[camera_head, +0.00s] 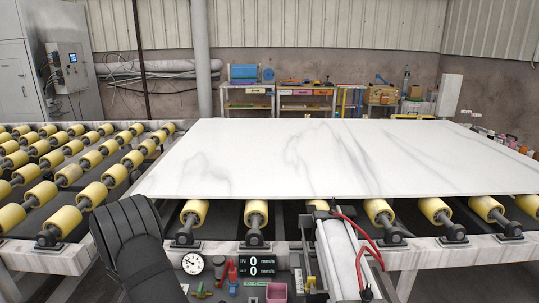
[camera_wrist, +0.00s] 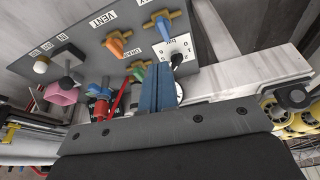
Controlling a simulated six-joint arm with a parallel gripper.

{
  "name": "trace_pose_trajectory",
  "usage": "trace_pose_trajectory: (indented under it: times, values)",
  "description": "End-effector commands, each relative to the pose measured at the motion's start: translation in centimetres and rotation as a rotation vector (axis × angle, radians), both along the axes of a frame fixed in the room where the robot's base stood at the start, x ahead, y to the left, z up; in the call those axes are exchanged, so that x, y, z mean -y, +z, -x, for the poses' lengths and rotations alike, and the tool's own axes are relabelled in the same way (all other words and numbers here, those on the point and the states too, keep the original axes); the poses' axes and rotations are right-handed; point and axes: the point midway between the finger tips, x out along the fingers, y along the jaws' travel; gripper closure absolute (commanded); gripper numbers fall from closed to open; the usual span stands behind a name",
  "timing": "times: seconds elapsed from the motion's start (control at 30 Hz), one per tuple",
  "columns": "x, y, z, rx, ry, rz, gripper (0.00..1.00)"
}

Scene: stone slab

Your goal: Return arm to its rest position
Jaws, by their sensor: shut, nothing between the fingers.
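My gripper (camera_wrist: 158,88) shows in the wrist view as two blue fingers pressed together with nothing between them. It points toward a grey control panel (camera_wrist: 115,50), which appears upside down there. The fingers overlap the panel's lower part and hide some of it. I cannot tell whether they touch it. In the head view a black part of my arm rises at the lower left, beside the panel, and my fingers are not visible. A white marble slab (camera_head: 320,158) lies flat across the yellow rollers, clear of the arm.
A white cylinder with red hoses (camera_head: 342,260) stands to the right. A roller conveyor (camera_head: 75,175) fills the left.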

Motion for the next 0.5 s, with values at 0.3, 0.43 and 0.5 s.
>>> trace_pose_trajectory:
  times: [0.3,0.43,0.5]
  values:
    - [-0.2,-1.8,-0.2,0.048,0.076,0.004,1.0]
    - [-0.2,-2.9,-0.7,0.048,0.076,0.004,1.0]
    - [-0.2,-3.3,-0.9,0.048,0.076,0.003,1.0]
